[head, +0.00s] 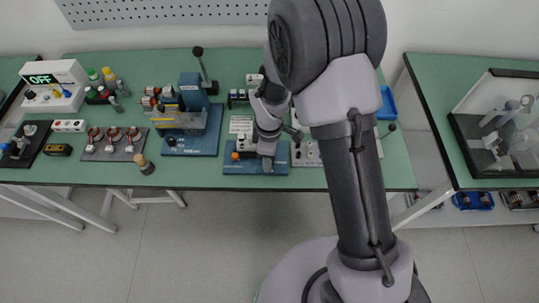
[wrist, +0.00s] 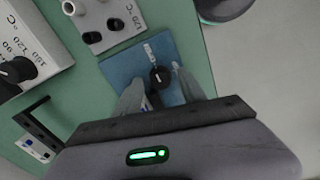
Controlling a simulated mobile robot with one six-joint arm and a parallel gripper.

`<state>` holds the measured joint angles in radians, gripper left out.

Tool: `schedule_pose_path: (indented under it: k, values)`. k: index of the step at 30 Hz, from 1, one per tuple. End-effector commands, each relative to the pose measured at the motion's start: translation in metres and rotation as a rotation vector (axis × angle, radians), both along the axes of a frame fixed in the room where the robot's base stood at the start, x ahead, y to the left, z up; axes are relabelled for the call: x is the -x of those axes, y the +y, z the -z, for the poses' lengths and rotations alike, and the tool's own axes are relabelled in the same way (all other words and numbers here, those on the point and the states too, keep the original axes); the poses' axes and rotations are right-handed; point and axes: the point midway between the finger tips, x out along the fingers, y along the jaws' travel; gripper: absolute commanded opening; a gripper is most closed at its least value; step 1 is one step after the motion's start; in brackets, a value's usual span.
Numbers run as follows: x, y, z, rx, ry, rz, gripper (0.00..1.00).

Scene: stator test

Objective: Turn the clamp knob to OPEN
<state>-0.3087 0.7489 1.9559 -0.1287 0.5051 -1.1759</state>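The clamp knob (wrist: 160,77) is black and round with a light pointer line, on a blue plate (wrist: 122,66) in the wrist view. A small pale label strip (wrist: 150,51) lies beside it. My gripper (wrist: 160,72) is over the plate, with its two grey fingers on either side of the knob and apart from each other. A narrow gap seems to show beside the knob; I cannot tell whether either finger touches it. In the head view my gripper (head: 267,160) is low over the blue plate (head: 236,169) at the table's front edge, and my arm hides the knob.
A grey block (wrist: 106,22) with black knobs and a white box with a temperature dial (wrist: 15,70) stand close by in the wrist view. In the head view a blue press fixture (head: 193,125) stands left of my gripper. An OFF display (head: 41,79) is far left.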

Motion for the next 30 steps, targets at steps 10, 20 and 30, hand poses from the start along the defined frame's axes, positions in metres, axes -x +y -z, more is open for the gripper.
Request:
schedule_pose_path:
  k: [10,20,30]
  values:
    - [-0.001,0.000,-0.019,-0.001,-0.002,0.001,0.49]
    - [-0.001,0.000,-0.122,-0.001,-0.003,0.000,0.49]
    - [0.000,0.000,-0.174,0.000,0.000,-0.001,0.49]
